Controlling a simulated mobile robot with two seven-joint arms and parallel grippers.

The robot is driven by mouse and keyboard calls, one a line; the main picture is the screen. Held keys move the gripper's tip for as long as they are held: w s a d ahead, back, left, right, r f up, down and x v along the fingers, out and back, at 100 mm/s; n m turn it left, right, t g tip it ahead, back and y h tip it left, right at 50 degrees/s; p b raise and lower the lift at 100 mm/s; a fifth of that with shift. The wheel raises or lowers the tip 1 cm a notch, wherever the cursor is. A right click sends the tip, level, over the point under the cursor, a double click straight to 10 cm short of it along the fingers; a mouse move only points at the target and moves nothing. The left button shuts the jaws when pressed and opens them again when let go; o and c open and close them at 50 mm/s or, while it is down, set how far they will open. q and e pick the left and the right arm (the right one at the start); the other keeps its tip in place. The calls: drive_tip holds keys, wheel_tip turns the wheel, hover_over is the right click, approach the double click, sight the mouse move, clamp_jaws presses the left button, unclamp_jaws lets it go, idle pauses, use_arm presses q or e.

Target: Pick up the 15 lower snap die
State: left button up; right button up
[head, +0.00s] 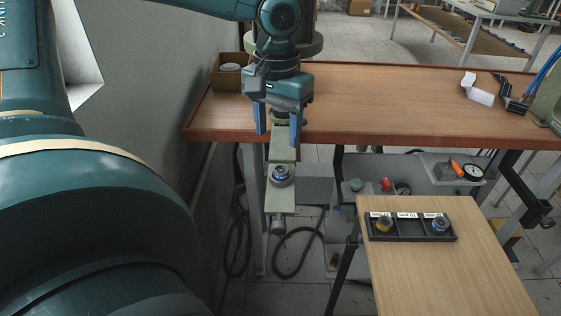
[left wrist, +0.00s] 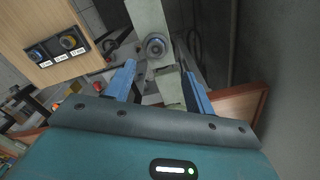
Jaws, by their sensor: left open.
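A round blue-and-grey die (head: 281,174) sits on the green-grey arm of the press that juts out past the bench's front edge. It also shows in the left wrist view (left wrist: 155,47), beyond my fingertips. A black tray (head: 411,239) on the small wooden table holds a yellow-ringed die (head: 383,225) at left and a blue die (head: 439,226) at right; its middle pocket looks empty. The tray labels are too small to read surely, so I cannot tell which die is the 15 lower. My left gripper (head: 278,134) is open and empty, pointing down above the press arm, apart from the die.
The wooden bench (head: 380,100) spans the back, with a cardboard box (head: 230,74) at its left. The small table (head: 450,275) is mostly bare. A grey shelf (head: 440,178) with tools lies under the bench. A wall stands close on the left.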

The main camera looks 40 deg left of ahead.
sight(281, 170)
use_arm(q)
wheel_tip(281, 170, down, 3)
drive_tip(key=shift+f, duration=0.1)
drive_tip(key=shift+d+f, duration=0.2)
drive_tip(key=shift+f, duration=1.15)
drive_tip(key=shift+d+f, duration=0.15)
drive_tip(key=shift+f, duration=1.15)
drive_tip(key=shift+c, duration=0.4)
drive_tip(key=c, duration=1.1)
